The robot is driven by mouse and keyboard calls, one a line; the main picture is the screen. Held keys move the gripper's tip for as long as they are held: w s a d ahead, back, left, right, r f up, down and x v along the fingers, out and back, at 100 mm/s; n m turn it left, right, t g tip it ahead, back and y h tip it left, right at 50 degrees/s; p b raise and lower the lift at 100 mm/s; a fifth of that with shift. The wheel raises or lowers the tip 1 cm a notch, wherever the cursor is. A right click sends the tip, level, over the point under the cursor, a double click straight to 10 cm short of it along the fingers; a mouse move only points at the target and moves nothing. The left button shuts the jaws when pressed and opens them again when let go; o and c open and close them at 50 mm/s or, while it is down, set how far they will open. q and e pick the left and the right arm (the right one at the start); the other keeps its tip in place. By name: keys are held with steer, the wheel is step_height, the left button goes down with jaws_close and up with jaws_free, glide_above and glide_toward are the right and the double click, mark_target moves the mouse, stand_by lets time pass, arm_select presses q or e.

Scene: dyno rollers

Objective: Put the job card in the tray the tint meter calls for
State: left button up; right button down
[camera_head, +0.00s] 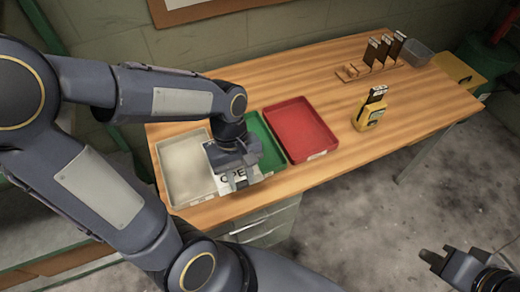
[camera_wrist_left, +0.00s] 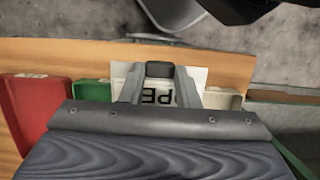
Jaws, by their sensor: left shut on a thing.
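My left gripper (camera_head: 240,177) is shut on a white job card (camera_head: 222,186) with large black letters, partly hidden by the fingers. The card also shows between the fingers in the left wrist view (camera_wrist_left: 163,98). It is held over the front of the cream tray (camera_head: 172,158) and the green tray (camera_head: 270,155), near their shared edge. The red tray (camera_head: 299,130) is to the right. The yellow tint meter (camera_head: 368,117) stands further right with a dark piece in its top; its reading is too small to tell. My right gripper (camera_head: 448,262) is open and empty, off the table.
The wooden table (camera_head: 335,150) has free room between the red tray and the meter. A wooden rack (camera_head: 370,68) with several dark plates and a grey bin (camera_head: 417,52) stand at the back right. A yellow case (camera_head: 458,72) is beyond the table.

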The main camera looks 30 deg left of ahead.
arm_select(q)
steer(key=w+f, duration=0.1)
steer(key=w, duration=0.2)
steer(key=w+a+f, duration=0.1)
steer(key=w, duration=0.2)
steer(key=w+a+f, duration=0.1)
steer(key=w+f, duration=0.1)
steer(key=w, duration=0.1)
steer(key=shift+f, duration=0.1)
steer(key=w+f, duration=0.2)
steer(key=f, duration=0.1)
steer(key=w+f, duration=0.1)
steer(key=w, duration=0.1)
steer(key=shift+a+f+p, duration=0.3)
steer(key=shift+a+f, duration=0.05)
steer(key=shift+f, duration=0.05)
steer(key=shift+w+f, duration=0.2)
steer(key=shift+f, duration=1.7)
steer(key=shift+f, duration=0.1)
steer(key=shift+f, duration=0.15)
steer(key=o, duration=0.8)
steer(key=shift+o, duration=0.2)
